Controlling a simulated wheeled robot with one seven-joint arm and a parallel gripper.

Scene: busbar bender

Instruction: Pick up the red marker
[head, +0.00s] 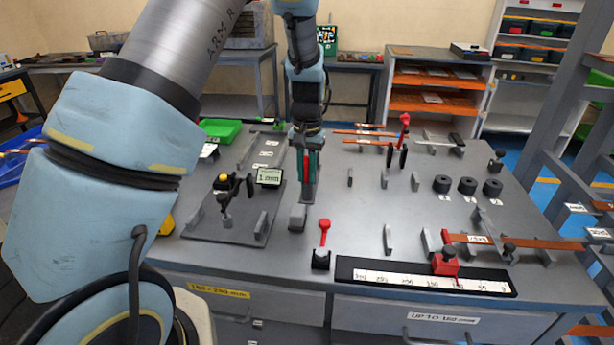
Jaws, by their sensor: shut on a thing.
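My gripper (307,172) hangs pointing down over the middle of the grey bench top. It is shut on the red marker (306,166), which shows as a narrow, upright red strip between the teal fingers. Most of the marker is hidden by the fingers. Its lower end cannot be made out clearly. A small grey block (297,218) stands on the bench just below the gripper; I cannot tell whether anything touches it.
A red-knobbed lever (324,232) stands in front of the gripper. A white scale strip (430,280) with a red slider (445,263) lies front right. Several black cylinders (467,186) and upright posts stand right. A small display reading 1 mm (270,177) is left.

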